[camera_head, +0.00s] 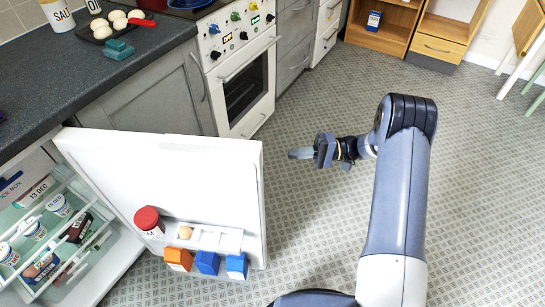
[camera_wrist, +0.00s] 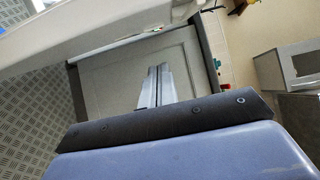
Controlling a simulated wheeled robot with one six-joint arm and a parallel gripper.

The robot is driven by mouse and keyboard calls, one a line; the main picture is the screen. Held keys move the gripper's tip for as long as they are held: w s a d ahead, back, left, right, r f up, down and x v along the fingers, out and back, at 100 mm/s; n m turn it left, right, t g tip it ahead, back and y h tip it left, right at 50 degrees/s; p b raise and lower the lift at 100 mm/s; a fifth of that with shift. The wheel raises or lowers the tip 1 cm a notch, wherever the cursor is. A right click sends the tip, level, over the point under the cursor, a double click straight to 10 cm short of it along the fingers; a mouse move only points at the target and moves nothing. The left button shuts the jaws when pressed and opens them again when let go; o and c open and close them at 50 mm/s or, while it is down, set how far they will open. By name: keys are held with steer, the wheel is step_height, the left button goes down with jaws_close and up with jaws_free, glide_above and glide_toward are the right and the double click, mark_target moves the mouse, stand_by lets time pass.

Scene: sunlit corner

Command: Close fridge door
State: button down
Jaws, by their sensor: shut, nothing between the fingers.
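The white fridge door (camera_head: 200,165) stands wide open in the head view, its inner side with the shelf facing the camera. The open fridge (camera_head: 110,262) is at the lower left, with cups and packets on its racks. The door shelf holds a red-lidded jar (camera_head: 149,220), an egg and several cartons (camera_head: 207,263). My gripper (camera_head: 292,154) is shut and empty, pointing left, to the right of the door's free edge with a gap between them in the picture. Its closed fingers also show in the wrist view (camera_wrist: 155,85). The door's far face is hidden in the head view.
A dark worktop (camera_head: 90,65) with grey cabinets (camera_head: 160,95) runs behind the door. A white oven (camera_head: 243,85) stands beyond it. Wooden shelving (camera_head: 385,35) and a chair or table leg are at the upper right. The tiled floor (camera_head: 320,215) around my arm is clear.

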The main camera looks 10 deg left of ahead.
steer(key=s+a, duration=0.6)
steer(key=a, duration=0.3)
steer(key=shift+s+p, duration=0.35)
steer(key=shift+p, duration=0.1)
steer(key=shift+s, duration=0.1)
